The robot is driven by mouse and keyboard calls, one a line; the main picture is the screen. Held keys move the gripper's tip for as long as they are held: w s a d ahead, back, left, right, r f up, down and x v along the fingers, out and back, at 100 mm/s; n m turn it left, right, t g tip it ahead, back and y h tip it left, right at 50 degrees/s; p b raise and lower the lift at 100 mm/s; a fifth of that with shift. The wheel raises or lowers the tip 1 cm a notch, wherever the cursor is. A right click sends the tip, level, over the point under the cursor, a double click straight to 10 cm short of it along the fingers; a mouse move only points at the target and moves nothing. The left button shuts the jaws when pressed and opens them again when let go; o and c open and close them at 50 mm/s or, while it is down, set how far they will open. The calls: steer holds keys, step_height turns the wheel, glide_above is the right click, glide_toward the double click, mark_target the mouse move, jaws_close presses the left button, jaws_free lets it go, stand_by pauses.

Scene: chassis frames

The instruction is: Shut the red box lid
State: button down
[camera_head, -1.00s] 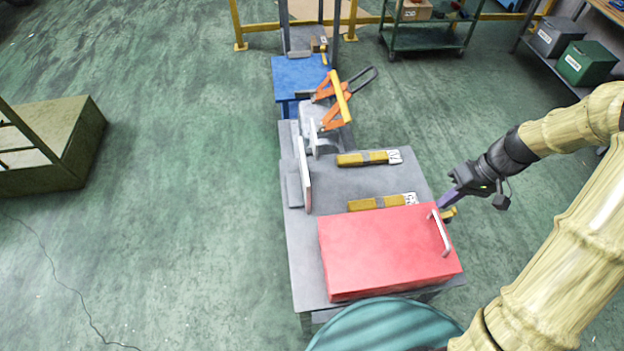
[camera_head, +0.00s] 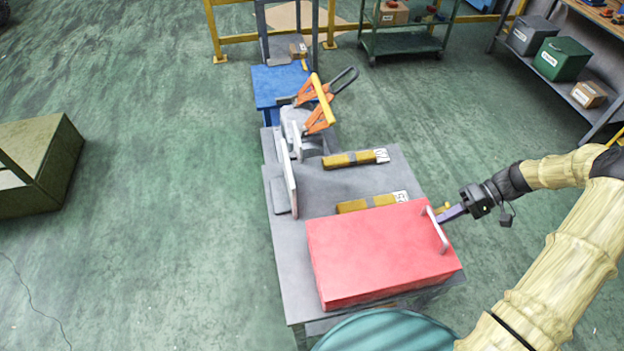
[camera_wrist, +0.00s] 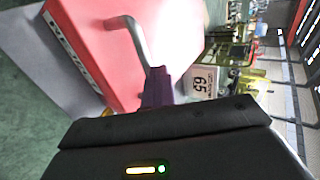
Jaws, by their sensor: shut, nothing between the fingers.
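The red box (camera_head: 375,250) sits at the near end of the grey table, its red lid lying flat on top with no gap that I can see. A pale bar handle (camera_head: 437,229) stands on its right side. My gripper (camera_head: 444,215) is shut and empty, with its purple fingers at the far end of the handle. In the wrist view the red box (camera_wrist: 118,45) fills the upper left, and the fingers (camera_wrist: 157,88) are close by the handle (camera_wrist: 138,38). I cannot tell whether they touch it.
Yellow blocks with white labels (camera_head: 352,159) lie on the grey table (camera_head: 300,240) beyond the box. An orange-handled clamp (camera_head: 318,105) stands at the far end. A teal round object (camera_head: 390,332) is just in front.

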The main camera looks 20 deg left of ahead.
steer(key=shift+s+d+f, duration=0.15)
steer(key=shift+f, duration=0.4)
steer(key=shift+s+f, duration=0.1)
steer(key=shift+f, duration=0.1)
steer(key=shift+r, duration=0.1)
steer(key=shift+r+p, duration=0.3)
steer(key=shift+r, duration=0.25)
steer(key=a+r+b+v, duration=0.1)
steer(key=r+v, duration=0.1)
steer(key=v, duration=0.9)
steer(key=shift+r+b, duration=0.3)
steer(key=shift+a, duration=0.2)
